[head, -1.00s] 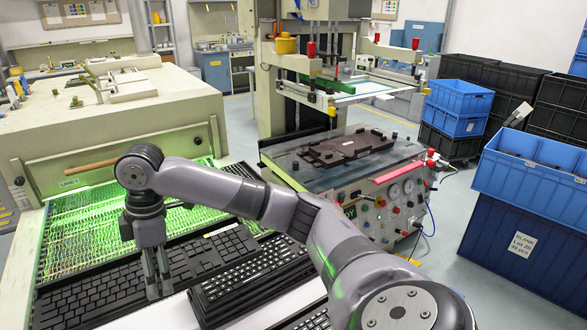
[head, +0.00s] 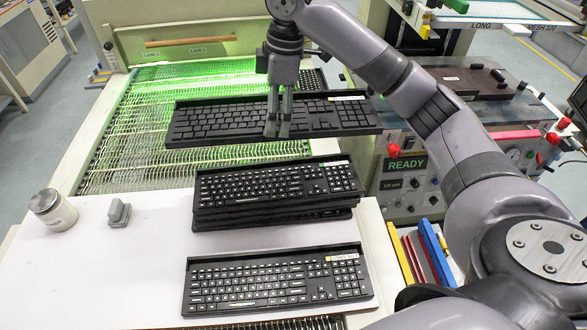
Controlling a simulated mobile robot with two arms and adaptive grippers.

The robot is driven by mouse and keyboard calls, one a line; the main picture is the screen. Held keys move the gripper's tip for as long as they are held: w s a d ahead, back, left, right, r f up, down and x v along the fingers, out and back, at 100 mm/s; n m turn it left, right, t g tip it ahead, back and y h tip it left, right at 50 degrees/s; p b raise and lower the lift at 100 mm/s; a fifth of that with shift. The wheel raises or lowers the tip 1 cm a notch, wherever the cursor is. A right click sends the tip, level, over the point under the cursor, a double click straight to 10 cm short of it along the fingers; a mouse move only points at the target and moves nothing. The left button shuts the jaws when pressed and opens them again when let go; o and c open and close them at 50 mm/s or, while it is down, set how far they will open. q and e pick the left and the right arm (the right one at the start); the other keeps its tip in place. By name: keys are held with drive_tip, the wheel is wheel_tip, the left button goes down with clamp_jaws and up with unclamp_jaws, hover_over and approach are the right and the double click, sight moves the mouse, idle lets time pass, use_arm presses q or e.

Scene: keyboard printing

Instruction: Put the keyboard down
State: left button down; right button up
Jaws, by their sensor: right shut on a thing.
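My right gripper (head: 277,132) is shut on a black keyboard (head: 215,122), gripping it near its middle. The held keyboard lies roughly level over the near part of the green-lit wire mesh belt (head: 130,150), beyond the white table. I cannot tell whether it touches the belt. A stack of black keyboards with white legends (head: 255,186) stands on the white table (head: 130,265) just nearer than the held one. A single keyboard with a yellow label (head: 270,282) lies at the table's front. My left gripper is not in view.
A metal jar (head: 53,210) and a small grey block (head: 118,213) stand at the table's left. Coloured folders (head: 425,255) stand at its right. The printing machine's READY panel (head: 405,165) is right of the belt. The table's left half is mostly bare.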

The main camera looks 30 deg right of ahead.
drive_tip(key=p, duration=0.1)
hover_over(276, 184)
wheel_tip(276, 184, down, 6)
drive_tip(key=f, duration=0.5)
drive_tip(key=f+p, duration=0.1)
drive_tip(key=f, duration=0.2)
drive_tip(key=shift+s+d+f, duration=0.1)
drive_tip(key=shift+d+f, duration=0.1)
drive_tip(key=shift+d, duration=0.1)
drive_tip(key=shift+f, duration=0.3)
wheel_tip(276, 184, down, 4)
drive_tip(key=shift+p, duration=0.5)
drive_tip(key=shift+f, duration=0.15)
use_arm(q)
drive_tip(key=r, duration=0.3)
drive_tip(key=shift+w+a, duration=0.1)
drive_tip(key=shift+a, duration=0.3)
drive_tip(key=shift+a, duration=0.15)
use_arm(e)
drive_tip(key=o, duration=1.4)
drive_tip(key=shift+f, duration=0.15)
